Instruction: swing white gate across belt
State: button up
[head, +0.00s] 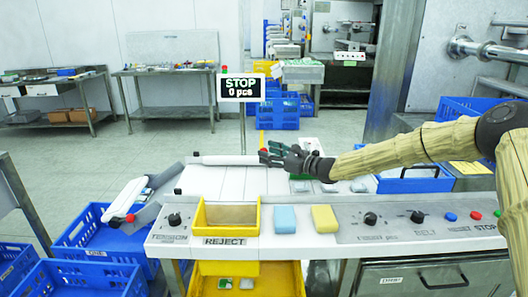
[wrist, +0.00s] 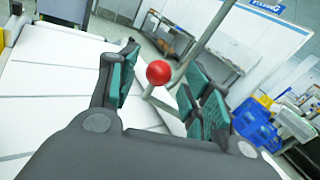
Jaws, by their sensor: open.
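A white gate bar (head: 228,160) lies along the far side of the white belt (head: 225,182), with a dark pivot at its left end. Its right end reaches my gripper (head: 270,156). In the wrist view, a red ball knob (wrist: 159,72) on a pale post stands between the two green-padded fingers of my gripper (wrist: 155,88). The fingers are open, with a gap on both sides of the knob. In the head view my gripper largely hides the knob.
A yellow reject bin (head: 227,230), blue block (head: 285,220) and yellow block (head: 325,219) sit at the front. A STOP sign (head: 241,87) stands behind the belt.

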jog(key=x, duration=0.2)
jog(key=shift+w+a+f, duration=0.2)
jog(key=shift+f, duration=0.05)
jog(key=shift+r, duration=0.15)
jog(key=shift+a, duration=0.1)
jog(key=shift+c, duration=0.5)
grip_shut()
